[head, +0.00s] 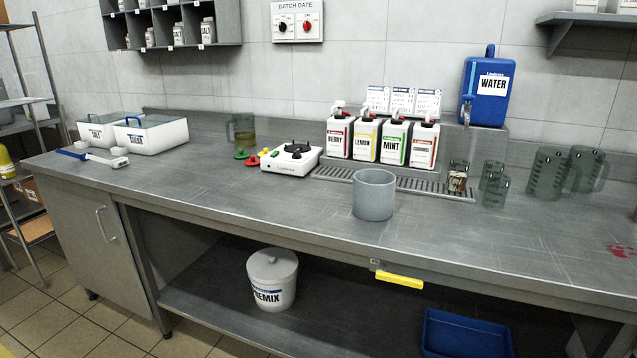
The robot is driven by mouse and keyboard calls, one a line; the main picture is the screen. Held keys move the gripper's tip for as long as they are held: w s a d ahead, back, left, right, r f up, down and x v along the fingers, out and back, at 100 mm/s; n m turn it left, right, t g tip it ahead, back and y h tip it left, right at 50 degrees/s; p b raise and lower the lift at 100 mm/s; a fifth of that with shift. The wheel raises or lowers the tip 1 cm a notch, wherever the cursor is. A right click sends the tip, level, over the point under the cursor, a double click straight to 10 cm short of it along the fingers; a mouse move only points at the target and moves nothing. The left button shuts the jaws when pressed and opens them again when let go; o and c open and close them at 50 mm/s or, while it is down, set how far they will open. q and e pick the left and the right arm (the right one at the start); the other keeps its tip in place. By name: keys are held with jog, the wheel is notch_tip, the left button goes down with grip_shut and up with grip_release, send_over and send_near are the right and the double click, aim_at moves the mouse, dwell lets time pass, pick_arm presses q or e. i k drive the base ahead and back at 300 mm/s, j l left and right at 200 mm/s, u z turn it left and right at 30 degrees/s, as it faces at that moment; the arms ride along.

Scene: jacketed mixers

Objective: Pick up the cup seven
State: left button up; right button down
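Neither of my grippers is in view. No marking that reads seven is legible, so I cannot tell which vessel is cup seven. Two small clear grey cups, a taller one (491,172) and one in front of it (495,192), stand on the counter right of the drip tray. A small clear cup (458,177) with something brown and red in or behind it stands at the tray's right end. Larger clear jugs with handles (546,173) stand farther right. A plain grey cylindrical pot (374,197) stands upright near the counter's front edge.
Several labelled bottles (395,143) stand behind the drip tray (400,183), with a blue water dispenser (487,90) behind. A white burner (291,160), a jug of amber liquid (243,131) and white bins (150,136) are left. The counter's front right is mostly clear, with a red stain (621,250).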

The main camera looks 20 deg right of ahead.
aim_at(458, 171)
jog(key=i+l+z, duration=0.1)
jog(key=z, duration=1.25)
